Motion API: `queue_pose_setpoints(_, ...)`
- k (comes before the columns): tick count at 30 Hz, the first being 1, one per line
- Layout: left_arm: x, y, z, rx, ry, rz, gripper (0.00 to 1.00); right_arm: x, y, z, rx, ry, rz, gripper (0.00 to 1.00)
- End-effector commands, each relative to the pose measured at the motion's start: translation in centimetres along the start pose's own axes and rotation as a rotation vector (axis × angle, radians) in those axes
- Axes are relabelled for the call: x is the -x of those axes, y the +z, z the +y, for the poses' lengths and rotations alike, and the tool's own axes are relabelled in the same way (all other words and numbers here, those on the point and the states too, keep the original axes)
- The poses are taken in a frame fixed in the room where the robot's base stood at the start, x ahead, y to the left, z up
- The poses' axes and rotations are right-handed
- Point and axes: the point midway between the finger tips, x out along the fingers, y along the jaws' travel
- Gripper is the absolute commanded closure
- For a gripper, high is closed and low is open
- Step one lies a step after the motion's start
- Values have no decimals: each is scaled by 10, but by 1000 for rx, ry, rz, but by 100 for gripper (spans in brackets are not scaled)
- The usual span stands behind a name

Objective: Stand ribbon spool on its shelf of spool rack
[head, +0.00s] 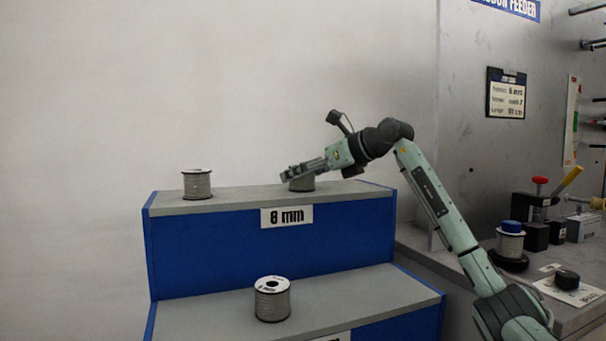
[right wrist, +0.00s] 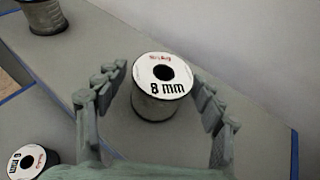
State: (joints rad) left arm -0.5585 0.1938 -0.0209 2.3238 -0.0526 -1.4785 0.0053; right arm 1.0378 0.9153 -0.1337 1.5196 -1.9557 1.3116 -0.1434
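A grey ribbon spool (head: 302,184) stands upright on the upper shelf of the blue and grey spool rack (head: 232,248), above the "8 mm" label. In the right wrist view this spool (right wrist: 158,108) has a white top marked "8 mm". My right gripper (head: 289,175) is at this spool, hiding part of it. In the right wrist view its fingers are open on either side of the spool, with small gaps visible between fingers and spool. My left gripper is not in view.
Another spool (head: 197,184) stands at the left of the upper shelf. A spool (head: 272,299) stands on the lower shelf; a "6 mm" top (right wrist: 27,161) shows in the right wrist view. A bench with a blue-topped spool (head: 510,241) and clamps is at right.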

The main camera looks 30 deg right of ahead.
Motion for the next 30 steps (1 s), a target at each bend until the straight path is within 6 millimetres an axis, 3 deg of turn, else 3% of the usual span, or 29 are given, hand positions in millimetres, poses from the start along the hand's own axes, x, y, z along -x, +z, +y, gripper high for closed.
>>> queue_pose_setpoints(11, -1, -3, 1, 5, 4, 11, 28, 4, 3, 0, 0, -1, -1, 29)
queue_pose_setpoints(17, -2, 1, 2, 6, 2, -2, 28, 38, 1, -1, 2, -5, 0, 29)
queue_pose_setpoints(24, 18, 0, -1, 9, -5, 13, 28, 89, 1, -1, 2, -4, 1, 29)
queue_pose_setpoints(30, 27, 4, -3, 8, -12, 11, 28, 114, 2, 0, 0, -1, 0, 29)
